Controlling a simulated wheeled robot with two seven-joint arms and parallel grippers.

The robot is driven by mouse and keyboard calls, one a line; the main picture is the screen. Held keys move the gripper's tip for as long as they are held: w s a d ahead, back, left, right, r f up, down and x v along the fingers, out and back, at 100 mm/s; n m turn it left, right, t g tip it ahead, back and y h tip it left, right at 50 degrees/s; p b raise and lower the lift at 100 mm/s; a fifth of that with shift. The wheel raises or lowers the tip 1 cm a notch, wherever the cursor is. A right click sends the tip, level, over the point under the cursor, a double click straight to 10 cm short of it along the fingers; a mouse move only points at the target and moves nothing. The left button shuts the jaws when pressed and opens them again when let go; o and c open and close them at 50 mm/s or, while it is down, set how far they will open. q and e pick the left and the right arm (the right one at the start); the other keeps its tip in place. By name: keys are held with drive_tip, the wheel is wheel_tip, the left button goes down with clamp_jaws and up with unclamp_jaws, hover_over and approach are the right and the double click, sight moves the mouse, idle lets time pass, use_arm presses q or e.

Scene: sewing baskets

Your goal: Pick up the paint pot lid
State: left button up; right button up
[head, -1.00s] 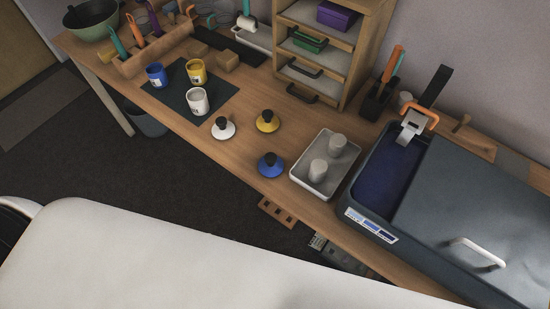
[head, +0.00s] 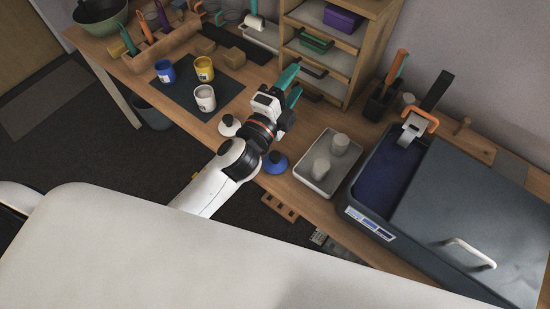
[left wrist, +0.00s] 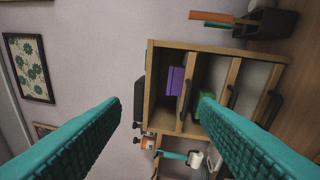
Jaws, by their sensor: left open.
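Two paint pot lids show in the head view: a white one with a dark knob (head: 229,126), partly beside my left arm, and a blue one (head: 275,163) just right of the arm. The yellow lid is hidden behind my left wrist and gripper. My left gripper (head: 297,78) is open, its teal fingers above the table in front of the drawer cabinet, touching no lid. In the left wrist view its fingers (left wrist: 161,108) are wide apart and empty, facing the wall and cabinet. No lid shows there. My right gripper is not in view.
Blue (head: 165,73), yellow (head: 204,69) and white (head: 205,100) pots stand on a dark mat (head: 228,88). A grey tray (head: 311,183) with two cylinders lies right of the blue lid. The drawer cabinet (head: 352,80) and a large dark box (head: 470,205) bound the space.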

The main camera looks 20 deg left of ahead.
use_arm(q)
drive_tip(key=s+d+r+m+g+h, duration=0.35)
drive_tip(key=d+r+m+h, duration=0.8)
drive_tip(key=m, duration=0.55)
drive_tip(key=s+d+f+m+g+h, duration=0.2)
drive_tip(key=s+d+m+g+h, duration=0.15)
drive_tip(key=m+g, duration=0.4)
drive_tip(key=m+g+y+p, duration=0.2)
drive_tip(key=m+g+y, duration=0.6)
drive_tip(key=m+y, duration=1.35)
hover_over(275, 155)
wheel_tip(275, 155, down, 27)
drive_tip(key=m+h, duration=0.2)
drive_tip(key=shift+w+d+r+m, duration=0.1)
drive_tip(key=shift+w+r+m, duration=0.05)
drive_tip(key=shift+m, duration=0.25)
wheel_tip(275, 155, down, 5)
drive_tip(key=shift+r+p, duration=0.15)
drive_tip(key=shift+p, duration=1)
drive_tip(key=shift+f, duration=0.6)
drive_tip(key=c, duration=1)
